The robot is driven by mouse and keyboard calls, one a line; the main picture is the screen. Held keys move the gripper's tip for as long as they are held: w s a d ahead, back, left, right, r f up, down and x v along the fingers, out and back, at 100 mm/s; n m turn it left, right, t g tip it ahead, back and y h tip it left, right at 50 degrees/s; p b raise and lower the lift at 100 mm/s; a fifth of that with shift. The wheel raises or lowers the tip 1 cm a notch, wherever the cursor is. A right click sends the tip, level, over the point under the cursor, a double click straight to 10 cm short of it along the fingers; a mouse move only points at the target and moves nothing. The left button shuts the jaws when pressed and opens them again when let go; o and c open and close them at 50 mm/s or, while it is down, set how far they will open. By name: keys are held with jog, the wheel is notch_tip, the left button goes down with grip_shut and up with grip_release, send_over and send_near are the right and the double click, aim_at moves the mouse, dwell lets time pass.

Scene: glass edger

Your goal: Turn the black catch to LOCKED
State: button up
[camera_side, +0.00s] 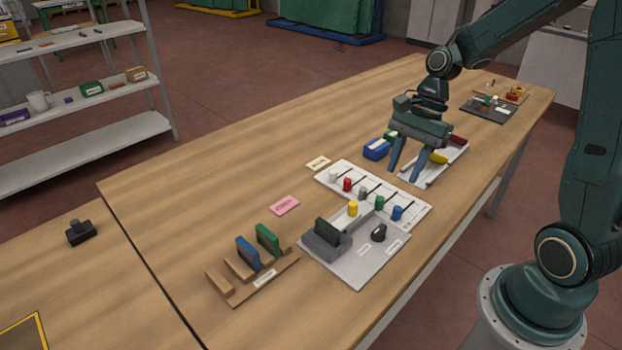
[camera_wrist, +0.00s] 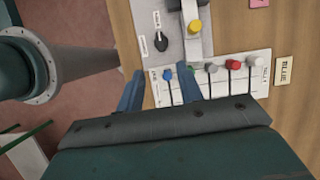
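The black catch (camera_side: 379,233) is a small dark knob on a light grey plate (camera_side: 357,275), near the plate's right side. It also shows in the wrist view (camera_wrist: 160,42), past my fingertips, with a small pale mark on it. Two white labels lie on the plate by the catch, one here (camera_side: 364,249) and one here (camera_side: 393,247); their words are too small to read, so I cannot tell which setting the catch is at. My gripper (camera_side: 405,172) is open and empty, raised above the table behind the plate and apart from the catch.
A yellow knob (camera_side: 352,208) and a dark grey block (camera_side: 325,242) stand on the plate near the catch. A white panel with several coloured sliders (camera_side: 420,213) adjoins it behind. A wooden rack (camera_side: 222,287) holds blue and green pieces at left. The table's left part is mostly clear.

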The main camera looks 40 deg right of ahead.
aim_at(380, 228)
jog(key=shift+d+f, duration=0.1)
jog(key=shift+f, duration=0.1)
jog(key=shift+f, duration=0.15)
jog(key=x, duration=1.3)
jog(key=shift+a+f, duration=0.2)
jog(key=shift+c, duration=0.5)
grip_shut()
